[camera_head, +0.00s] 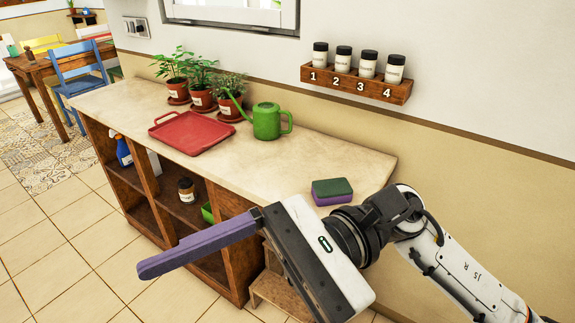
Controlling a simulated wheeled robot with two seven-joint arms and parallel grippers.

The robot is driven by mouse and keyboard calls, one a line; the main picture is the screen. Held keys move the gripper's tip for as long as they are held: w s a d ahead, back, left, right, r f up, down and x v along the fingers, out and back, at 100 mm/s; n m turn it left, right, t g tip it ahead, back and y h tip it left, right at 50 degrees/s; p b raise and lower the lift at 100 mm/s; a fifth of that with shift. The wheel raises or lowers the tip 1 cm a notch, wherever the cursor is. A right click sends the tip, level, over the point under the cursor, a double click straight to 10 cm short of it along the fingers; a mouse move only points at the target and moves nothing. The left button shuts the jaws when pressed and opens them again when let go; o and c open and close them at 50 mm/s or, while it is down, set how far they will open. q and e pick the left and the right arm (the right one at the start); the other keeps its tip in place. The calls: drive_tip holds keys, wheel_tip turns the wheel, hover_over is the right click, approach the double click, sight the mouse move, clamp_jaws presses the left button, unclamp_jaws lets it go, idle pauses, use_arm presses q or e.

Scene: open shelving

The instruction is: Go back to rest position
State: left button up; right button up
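My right gripper (195,248) reaches in from the right and hangs in front of the counter's near end. One long purple finger shows, set at the far end of the white gripper body and pointing left over the floor. The other finger is not visible, as the body runs to the bottom edge of the picture. This spacing looks open, and nothing is seen held. My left gripper is not in view.
The counter (320,153) holds a red tray (191,131), a green watering can (267,122), several potted plants and a green and purple sponge (332,191). A wall rack (355,83) holds jars. Open shelves lie below.

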drive_tip(key=w+d+r+m+t+y, duration=0.1)
drive_tip(key=w+d+m+t+y, duration=0.1)
drive_tip(key=w+m+t+y, duration=0.75)
drive_tip(key=w+d+r+m+t+h, duration=0.15)
drive_tip(key=w+m+t, duration=0.35)
drive_tip(key=m, duration=0.9)
drive_tip(key=w+d+f+m+t+h, duration=0.35)
drive_tip(key=f+m+t+h, duration=0.35)
drive_tip(key=m, duration=0.4)
drive_tip(key=w+d+f+m+t+h, duration=0.35)
drive_tip(key=d+f+m+t, duration=0.2)
drive_tip(key=f+m, duration=0.4)
drive_tip(key=s+d+f+m+h, duration=0.1)
drive_tip(key=d+f+m+h, duration=0.15)
drive_tip(key=f+m, duration=0.2)
drive_tip(key=s+d+f+m+h, duration=0.1)
drive_tip(key=d+f+m+h, duration=0.1)
drive_tip(key=f+m+h, duration=0.3)
drive_tip(key=s+d+f+m+g+h, duration=0.1)
drive_tip(key=s+d+f+m+g, duration=0.2)
drive_tip(key=s+f, duration=0.4)
drive_tip(key=s+d+f+m+g+h, duration=0.1)
drive_tip(key=s+d+f+m+g, duration=0.3)
drive_tip(key=s+f, duration=0.4)
wheel_tip(320, 180, down, 7)
drive_tip(key=shift+s+d+r+g+h, duration=0.1)
drive_tip(key=shift+s+d+g+h, duration=0.15)
drive_tip(key=shift+g, duration=0.45)
drive_tip(key=shift+a, duration=0.1)
